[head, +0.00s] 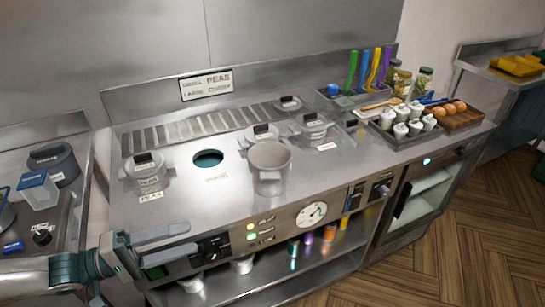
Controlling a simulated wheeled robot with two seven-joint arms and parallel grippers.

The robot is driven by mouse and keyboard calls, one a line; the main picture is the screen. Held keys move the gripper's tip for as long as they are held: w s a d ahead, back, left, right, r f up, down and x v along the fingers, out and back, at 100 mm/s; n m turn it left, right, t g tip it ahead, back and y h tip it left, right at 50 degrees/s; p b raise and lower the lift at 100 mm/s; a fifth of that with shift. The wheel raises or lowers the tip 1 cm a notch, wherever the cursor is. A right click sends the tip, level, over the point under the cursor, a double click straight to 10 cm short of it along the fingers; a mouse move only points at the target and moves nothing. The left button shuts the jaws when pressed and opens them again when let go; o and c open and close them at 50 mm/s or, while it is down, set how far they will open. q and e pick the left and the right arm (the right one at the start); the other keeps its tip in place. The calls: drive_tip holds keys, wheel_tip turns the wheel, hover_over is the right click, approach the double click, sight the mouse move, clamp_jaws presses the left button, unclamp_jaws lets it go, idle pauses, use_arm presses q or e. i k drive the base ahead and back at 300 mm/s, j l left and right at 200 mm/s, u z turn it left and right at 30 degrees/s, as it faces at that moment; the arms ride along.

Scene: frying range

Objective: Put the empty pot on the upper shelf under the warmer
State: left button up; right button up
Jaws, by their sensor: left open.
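A grey lidless pot (268,180) stands upright on the steel warmer top (215,215), near its middle, right of a round open hole (208,158). Its inside is too small in view to tell clearly. The shelf (335,250) under the warmer shows below the front panel, with several coloured containers (307,241) and two pale pots (243,265) on it; its left part is partly hidden. My left gripper (186,243) is open and empty at the warmer's front left edge, left of and nearer than the lidless pot. My right gripper is not in view.
Several lidded pots, including a left one (148,172), sit in the warmer top. A tray of white jars (408,122), eggs (452,110) and coloured utensils (365,68) crowd the right end. The front panel carries a dial (312,214). The top's front left is clear.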

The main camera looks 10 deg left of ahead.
sight(285, 275)
drive_tip(key=i, duration=0.95)
